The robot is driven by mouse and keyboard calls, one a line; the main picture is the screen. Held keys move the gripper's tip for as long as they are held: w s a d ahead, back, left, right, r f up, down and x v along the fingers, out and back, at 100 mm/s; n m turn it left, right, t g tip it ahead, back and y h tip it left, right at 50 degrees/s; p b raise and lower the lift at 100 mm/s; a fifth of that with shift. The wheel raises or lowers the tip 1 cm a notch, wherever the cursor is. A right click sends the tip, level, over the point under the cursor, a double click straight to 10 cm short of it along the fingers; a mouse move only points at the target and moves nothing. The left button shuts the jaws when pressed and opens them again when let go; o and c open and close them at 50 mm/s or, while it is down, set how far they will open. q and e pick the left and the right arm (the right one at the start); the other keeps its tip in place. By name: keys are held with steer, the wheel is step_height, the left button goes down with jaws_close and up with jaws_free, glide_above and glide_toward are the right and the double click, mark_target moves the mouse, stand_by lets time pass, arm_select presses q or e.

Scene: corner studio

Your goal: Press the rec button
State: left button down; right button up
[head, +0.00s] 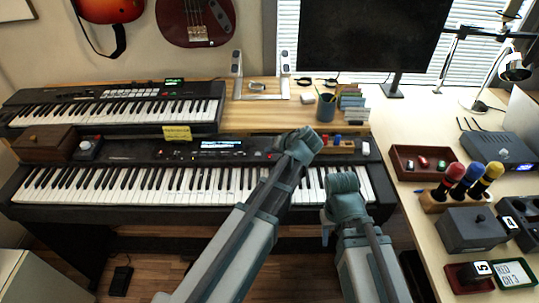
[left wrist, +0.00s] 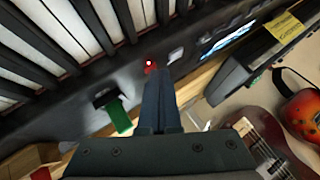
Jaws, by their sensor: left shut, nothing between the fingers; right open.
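A small red button (left wrist: 150,67) with a bright lit spot is on the dark panel of the lower keyboard in the left wrist view; it also shows in the head view (head: 270,156). Its label is not readable. My left gripper (left wrist: 159,70) is shut and empty, its tips close beside the red button; whether they touch it I cannot tell. In the head view my left gripper (head: 279,155) is above the panel, its tips partly hidden by my wrist. My right gripper (head: 328,228) is low in front of the keys, open, with its fingers hardly visible.
The panel also has a white button (left wrist: 175,55), a green part (left wrist: 120,115) and a lit screen (head: 221,145). A second keyboard (head: 120,105) stands behind left.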

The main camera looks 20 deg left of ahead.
arm_select(q)
steer(key=shift+r, duration=0.15)
steer(key=shift+r+p, duration=0.55)
steer(key=shift+p, duration=0.15)
step_height(320, 180, up, 5)
steer(key=p, duration=0.5)
stand_by(0.3)
step_height(320, 180, up, 6)
steer(key=p, duration=0.6)
